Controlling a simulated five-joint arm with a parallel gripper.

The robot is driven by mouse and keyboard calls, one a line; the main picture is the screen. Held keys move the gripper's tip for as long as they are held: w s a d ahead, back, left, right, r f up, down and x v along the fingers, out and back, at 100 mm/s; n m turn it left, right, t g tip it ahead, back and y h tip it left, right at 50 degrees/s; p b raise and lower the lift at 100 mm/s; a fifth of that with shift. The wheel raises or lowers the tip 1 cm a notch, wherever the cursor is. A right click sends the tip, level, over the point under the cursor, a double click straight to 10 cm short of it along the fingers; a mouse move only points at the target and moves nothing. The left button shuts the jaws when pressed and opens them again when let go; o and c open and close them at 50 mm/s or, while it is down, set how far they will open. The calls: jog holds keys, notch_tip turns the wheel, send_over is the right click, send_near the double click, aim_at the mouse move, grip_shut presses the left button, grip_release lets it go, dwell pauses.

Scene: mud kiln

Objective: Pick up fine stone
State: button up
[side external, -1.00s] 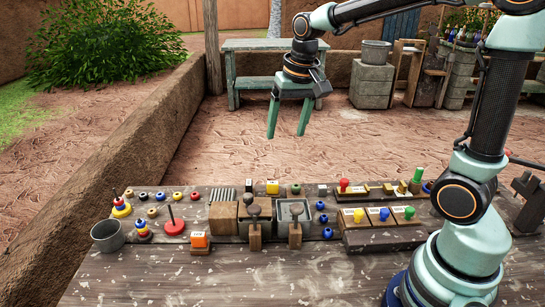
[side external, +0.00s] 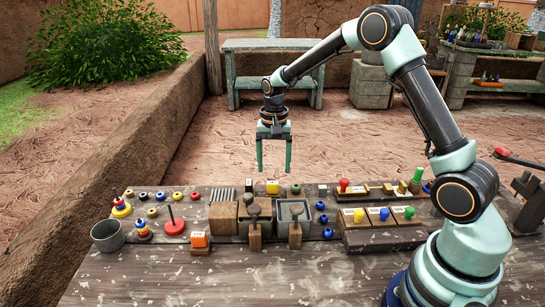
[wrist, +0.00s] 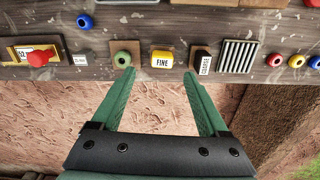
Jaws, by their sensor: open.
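The fine stone is a small yellow block (side external: 272,187) at the far edge of the wooden table. In the wrist view it is the yellow block with a white "FINE" label (wrist: 161,63), on a small wooden base. My gripper (side external: 274,168) is open and empty, with its two green fingers pointing down above and just beyond that edge. In the wrist view its fingertips (wrist: 159,73) lie to either side of the yellow block and appear apart from it. Nothing hides the block.
A dark block labelled "COARSE" (wrist: 204,62) and a green ring (wrist: 123,59) flank the fine stone. A ribbed grey rack (wrist: 238,57) lies beyond the dark block. Wooden and grey boxes (side external: 223,218) stand on the near side. Open ground lies past the edge.

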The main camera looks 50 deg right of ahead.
aim_at(273, 182)
jog(key=shift+w+a+f, duration=0.1)
jog(key=shift+f, duration=1.6)
jog(key=shift+a+f, duration=0.1)
jog(key=shift+f, duration=1.55)
grip_shut()
